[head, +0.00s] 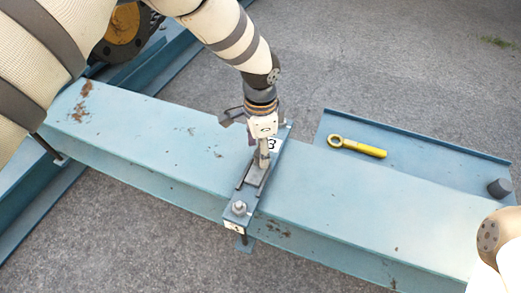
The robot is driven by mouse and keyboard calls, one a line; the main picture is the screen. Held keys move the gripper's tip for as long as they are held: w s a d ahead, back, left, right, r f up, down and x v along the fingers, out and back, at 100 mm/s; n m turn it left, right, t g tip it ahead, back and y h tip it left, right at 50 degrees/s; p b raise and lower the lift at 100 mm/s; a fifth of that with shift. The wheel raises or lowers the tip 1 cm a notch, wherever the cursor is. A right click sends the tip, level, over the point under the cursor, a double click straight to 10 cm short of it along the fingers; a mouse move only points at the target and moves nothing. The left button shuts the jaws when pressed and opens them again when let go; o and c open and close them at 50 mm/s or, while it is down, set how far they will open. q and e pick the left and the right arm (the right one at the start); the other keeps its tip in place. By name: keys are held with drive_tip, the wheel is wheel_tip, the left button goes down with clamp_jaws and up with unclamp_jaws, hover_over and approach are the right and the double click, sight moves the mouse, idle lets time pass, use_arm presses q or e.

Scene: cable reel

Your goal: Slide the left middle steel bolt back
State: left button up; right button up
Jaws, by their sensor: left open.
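A narrow grey steel bracket (232,222) lies across the blue beam (330,205). A grey steel bolt piece (253,176) lies along its channel, and a hex-headed bolt (239,208) stands upright at its near end. I cannot tell for sure which is the bolt of the task. My left gripper (263,162) comes down from above onto the far part of the bracket, with its fingers at the bolt piece. Its jaws are open, and the wrist partly hides the bracket's far end. Whether the fingers touch the steel cannot be told. My right gripper is out of view.
A yellow eye bolt (362,148) lies on a blue tray (430,158) behind the beam, with a dark cylinder (500,188) at its right end. Grey pavement is open behind.

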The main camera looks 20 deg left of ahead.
use_arm(q)
wheel_tip(320, 180, up, 10)
drive_tip(key=shift+r, duration=0.2)
